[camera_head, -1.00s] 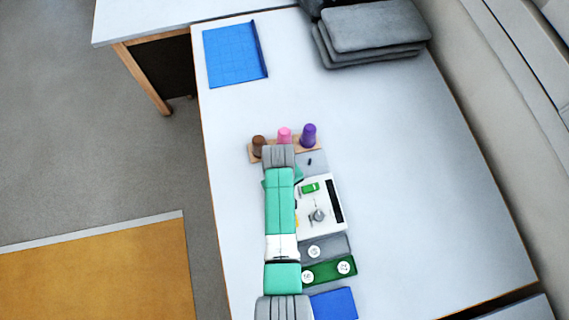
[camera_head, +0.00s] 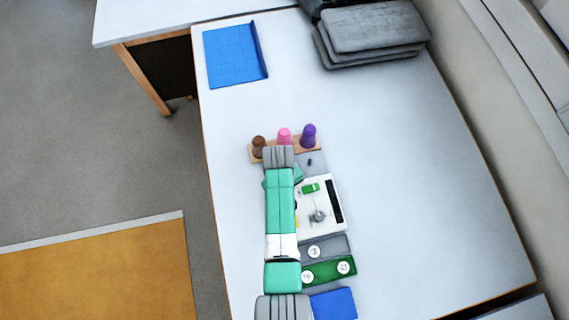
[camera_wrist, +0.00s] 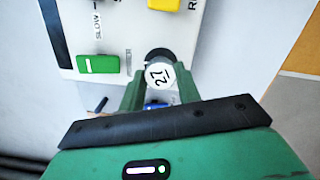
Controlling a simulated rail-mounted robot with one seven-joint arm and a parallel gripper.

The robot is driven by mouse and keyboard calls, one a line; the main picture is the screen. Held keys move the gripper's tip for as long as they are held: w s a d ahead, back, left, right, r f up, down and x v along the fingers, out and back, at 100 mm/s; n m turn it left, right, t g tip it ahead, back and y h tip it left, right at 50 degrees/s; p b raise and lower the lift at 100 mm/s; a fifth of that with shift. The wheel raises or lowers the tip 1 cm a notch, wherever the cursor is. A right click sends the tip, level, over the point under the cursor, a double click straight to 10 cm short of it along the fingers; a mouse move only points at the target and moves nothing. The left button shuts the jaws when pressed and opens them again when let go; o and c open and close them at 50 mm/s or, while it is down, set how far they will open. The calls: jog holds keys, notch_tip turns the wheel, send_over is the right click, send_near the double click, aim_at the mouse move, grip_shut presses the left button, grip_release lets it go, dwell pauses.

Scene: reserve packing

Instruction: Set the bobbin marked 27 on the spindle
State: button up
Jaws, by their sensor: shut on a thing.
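The bobbin marked 27 (camera_wrist: 159,75) shows its white numbered face in the wrist view, between my fingertips. My gripper (camera_wrist: 160,88) is shut on it, with a dark round part just beyond it. In the head view my green gripper (camera_head: 298,176) is at the upper left of a white machine (camera_head: 330,222), and the held bobbin is hidden there. The machine carries a grey upright fitting (camera_head: 317,216); I cannot tell whether this is the spindle. A small dark peg (camera_head: 310,162) stands on a grey pad beyond the machine and also shows in the wrist view (camera_wrist: 101,104).
Brown (camera_head: 259,146), pink (camera_head: 284,135) and purple (camera_head: 308,134) cones stand behind my gripper. A green tray (camera_head: 325,273) holds round white-faced bobbins. The table's right side is clear.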

jog(key=shift+f, duration=0.2)
jog(key=shift+f+b, duration=0.4)
jog(key=shift+f, duration=0.35)
dwell(0.9)
jog(key=o, duration=1.4)
notch_tip(320, 180, up, 8)
jog(key=p, duration=0.7)
jog(key=shift+f+p, duration=0.1)
jog(key=shift+p, duration=0.2)
